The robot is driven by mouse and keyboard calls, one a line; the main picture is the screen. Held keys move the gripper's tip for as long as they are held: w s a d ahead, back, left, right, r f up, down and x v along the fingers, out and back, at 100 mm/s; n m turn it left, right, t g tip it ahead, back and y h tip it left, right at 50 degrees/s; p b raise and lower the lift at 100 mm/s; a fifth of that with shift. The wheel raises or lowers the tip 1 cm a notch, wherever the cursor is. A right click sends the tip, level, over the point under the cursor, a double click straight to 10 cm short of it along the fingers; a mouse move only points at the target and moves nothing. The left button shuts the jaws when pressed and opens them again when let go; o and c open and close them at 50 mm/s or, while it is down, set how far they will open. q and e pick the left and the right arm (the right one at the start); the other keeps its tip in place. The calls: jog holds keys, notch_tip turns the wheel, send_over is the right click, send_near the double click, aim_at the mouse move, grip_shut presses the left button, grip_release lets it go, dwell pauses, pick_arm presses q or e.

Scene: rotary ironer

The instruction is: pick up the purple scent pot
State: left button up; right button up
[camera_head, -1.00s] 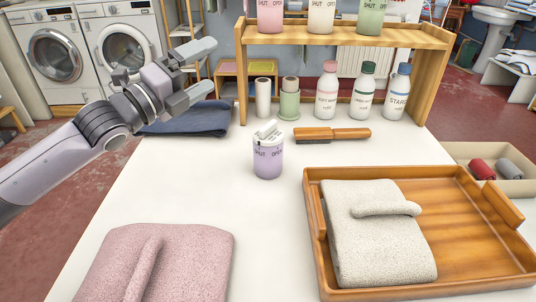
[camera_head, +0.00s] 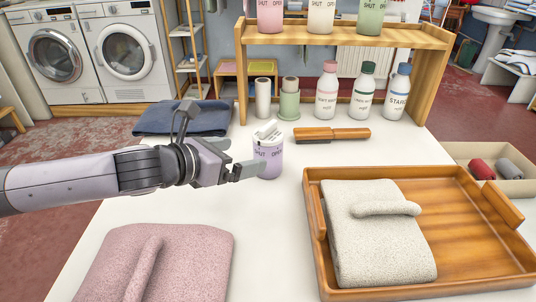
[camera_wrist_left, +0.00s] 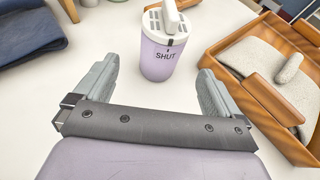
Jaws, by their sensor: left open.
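The purple scent pot (camera_head: 267,160) stands upright on the white table, with a white slotted lid marked SHUT and OPEN. It also shows in the left wrist view (camera_wrist_left: 158,55), just beyond the fingertips and roughly between their lines. My left gripper (camera_head: 247,172) is open and empty, close to the pot's left side in the head view. In the left wrist view its two fingers (camera_wrist_left: 157,80) are spread wide. I cannot tell in the head view whether a fingertip touches the pot. My right gripper is not in view.
A wooden tray (camera_head: 470,262) with a folded cream towel (camera_head: 375,235) lies to the right. A pink towel (camera_head: 160,262) lies in front. A wooden-handled brush (camera_head: 332,134) lies behind the pot, below a wooden shelf (camera_head: 440,75) with bottles (camera_head: 326,95). A navy cloth (camera_head: 183,118) lies back left.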

aim_at(257, 152)
pick_arm(q)
jog(key=x, duration=0.4)
jog(key=shift+w+d+f, duration=0.1)
jog(key=shift+w+d, duration=0.1)
jog(key=shift+d, duration=0.05)
jog(key=shift+f+x, duration=0.25)
jog(key=shift+x, duration=2.35)
jog(key=shift+s, duration=0.15)
jog(key=c, duration=1.1)
